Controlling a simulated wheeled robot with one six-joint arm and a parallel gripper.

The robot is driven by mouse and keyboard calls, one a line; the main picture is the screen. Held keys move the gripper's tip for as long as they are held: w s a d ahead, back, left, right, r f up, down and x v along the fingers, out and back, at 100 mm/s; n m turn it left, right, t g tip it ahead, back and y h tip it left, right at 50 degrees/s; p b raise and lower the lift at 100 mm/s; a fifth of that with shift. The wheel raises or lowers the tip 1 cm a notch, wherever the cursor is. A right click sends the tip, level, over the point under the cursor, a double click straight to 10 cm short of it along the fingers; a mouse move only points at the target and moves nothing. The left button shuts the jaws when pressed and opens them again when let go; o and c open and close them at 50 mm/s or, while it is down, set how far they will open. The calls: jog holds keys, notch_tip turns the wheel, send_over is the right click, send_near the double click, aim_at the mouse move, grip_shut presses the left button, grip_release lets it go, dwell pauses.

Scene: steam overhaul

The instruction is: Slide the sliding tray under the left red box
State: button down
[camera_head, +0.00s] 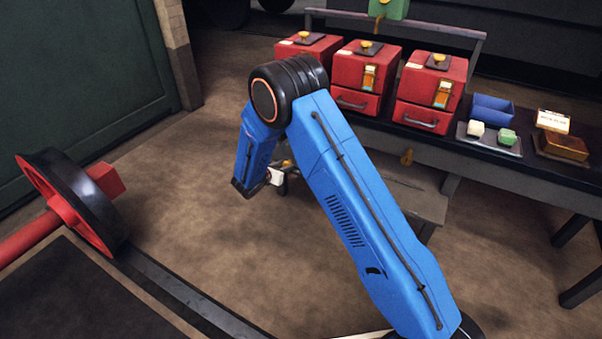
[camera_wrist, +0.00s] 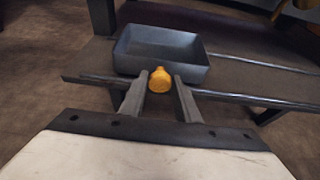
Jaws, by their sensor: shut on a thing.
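The sliding tray (camera_wrist: 190,76) is a grey open box on two rails in the wrist view, and its inside looks empty. A yellow knob (camera_wrist: 159,80) sticks out from its near side. My gripper (camera_wrist: 160,84) is shut on this knob, with one finger on each side. In the head view my gripper (camera_head: 279,177) is mostly hidden by my blue arm, and I cannot make out the tray there. The left red box (camera_head: 308,47) stands on the bench, left of the middle red box (camera_head: 362,78) and the right red box (camera_head: 430,90). My arm covers part of its front.
Rails (camera_wrist: 265,62) run on to the right of the tray, clear where visible. A blue bin (camera_head: 492,109), a small tray with a white and a green block (camera_head: 490,138), and a brown box (camera_head: 562,146) stand on the bench's right. A red wheel (camera_head: 70,200) stands at left.

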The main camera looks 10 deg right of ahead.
aim_at(279, 159)
jog(key=w+a, duration=0.1)
jog(key=a, duration=0.1)
jog(key=w+a, duration=0.2)
jog(key=shift+a+r, duration=0.1)
jog(key=c, duration=1.4)
grip_release()
jog(key=shift+a, duration=0.1)
jog(key=shift+o, duration=0.2)
jog(key=v, duration=1.7)
jog(key=shift+s, duration=0.2)
jog(key=shift+a, duration=0.15)
